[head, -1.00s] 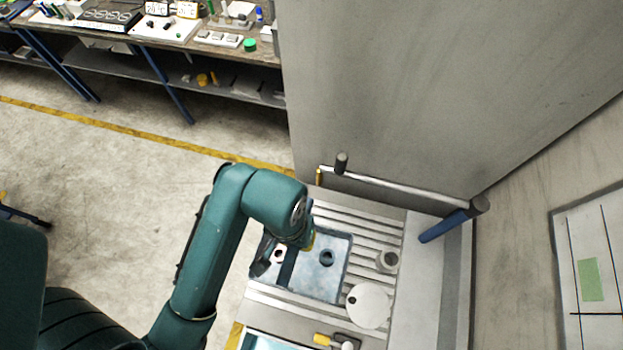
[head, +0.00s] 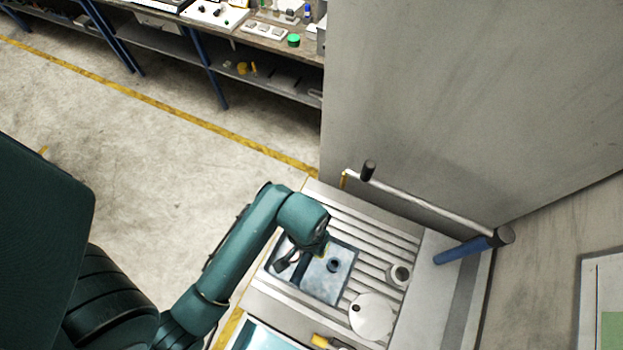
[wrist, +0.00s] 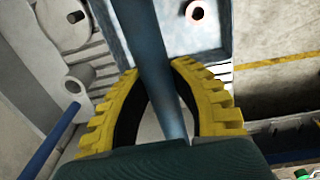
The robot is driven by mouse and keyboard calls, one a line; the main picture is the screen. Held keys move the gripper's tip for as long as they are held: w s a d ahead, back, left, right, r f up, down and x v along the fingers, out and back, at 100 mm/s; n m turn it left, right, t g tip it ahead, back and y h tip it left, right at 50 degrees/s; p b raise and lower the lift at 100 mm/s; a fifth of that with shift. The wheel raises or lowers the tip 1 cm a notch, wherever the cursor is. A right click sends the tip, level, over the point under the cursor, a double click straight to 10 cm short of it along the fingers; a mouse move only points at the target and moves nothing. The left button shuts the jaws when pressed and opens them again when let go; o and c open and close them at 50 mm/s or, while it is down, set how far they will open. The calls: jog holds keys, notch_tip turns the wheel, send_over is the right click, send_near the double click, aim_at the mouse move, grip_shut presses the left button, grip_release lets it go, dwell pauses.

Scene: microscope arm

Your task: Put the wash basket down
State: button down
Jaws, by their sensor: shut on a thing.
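The bar runs from the palm towards the sink. The basket's body cannot be made out clearly, and my arm hides part of the sink. I cannot tell whether the basket touches the sink floor. A dark round opening (head: 333,265) shows in the sink.
Open floor lies left.

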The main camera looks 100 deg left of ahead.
jog(key=c, duration=1)
grip_release()
jog(key=shift+f, duration=0.1)
jog(key=r, duration=0.7)
jog(key=shift+s+r, duration=0.25)
jog(key=shift+r, duration=0.15)
